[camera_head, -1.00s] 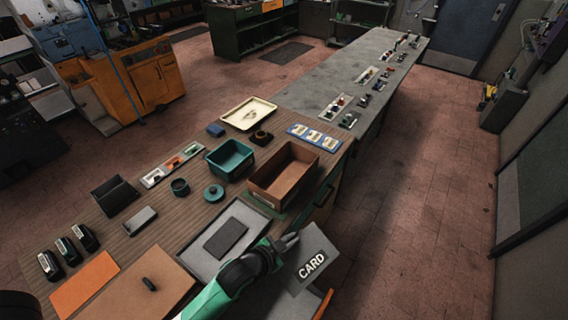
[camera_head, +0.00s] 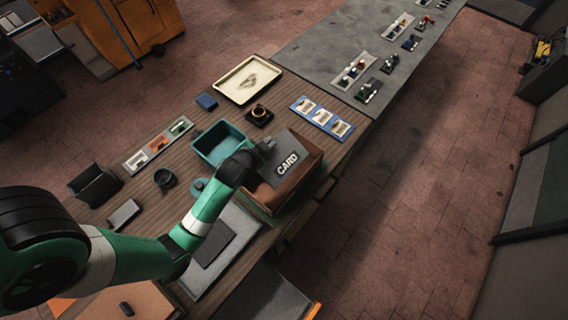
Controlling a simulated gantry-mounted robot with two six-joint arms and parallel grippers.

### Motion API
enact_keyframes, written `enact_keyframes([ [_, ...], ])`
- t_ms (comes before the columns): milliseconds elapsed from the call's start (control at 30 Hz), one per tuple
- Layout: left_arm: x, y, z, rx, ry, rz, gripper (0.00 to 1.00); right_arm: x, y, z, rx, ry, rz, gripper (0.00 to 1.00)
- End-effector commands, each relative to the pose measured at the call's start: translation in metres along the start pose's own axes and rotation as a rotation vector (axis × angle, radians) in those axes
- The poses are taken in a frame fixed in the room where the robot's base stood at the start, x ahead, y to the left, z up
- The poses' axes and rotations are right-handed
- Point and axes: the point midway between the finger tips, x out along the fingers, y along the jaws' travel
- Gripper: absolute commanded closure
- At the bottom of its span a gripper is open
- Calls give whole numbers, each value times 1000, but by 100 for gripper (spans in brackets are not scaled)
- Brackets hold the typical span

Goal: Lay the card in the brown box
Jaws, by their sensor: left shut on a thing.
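The grey card (camera_head: 286,160), marked CARD, is held flat-looking over the opening of the brown box (camera_head: 300,183) in the head view. My left gripper (camera_head: 266,147) is shut on the card's left edge. The card and my wrist hide much of the box's inside and its left wall. I cannot tell how high the card is above the box or whether it touches the rim. My right gripper is not in view.
A teal bin (camera_head: 211,143) stands just left of the box. A blue strip with white cards (camera_head: 322,116), a dark round-topped block (camera_head: 259,115) and a cream tray (camera_head: 248,79) lie behind. A grey mat with a dark pad (camera_head: 213,244) lies in front.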

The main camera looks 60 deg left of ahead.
Motion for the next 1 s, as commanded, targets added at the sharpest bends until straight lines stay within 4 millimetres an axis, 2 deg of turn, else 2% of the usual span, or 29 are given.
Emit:
enact_keyframes([
  [167,20,14,24,0,-2,1,100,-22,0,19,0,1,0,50],
  [333,34,23,41,1,-2,1,100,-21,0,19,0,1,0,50],
  [533,40,26,47,0,-1,1,100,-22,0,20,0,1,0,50],
  [700,56,38,68,1,-2,1,100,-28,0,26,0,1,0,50],
  [1000,58,39,70,0,1,0,100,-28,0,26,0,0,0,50],
])
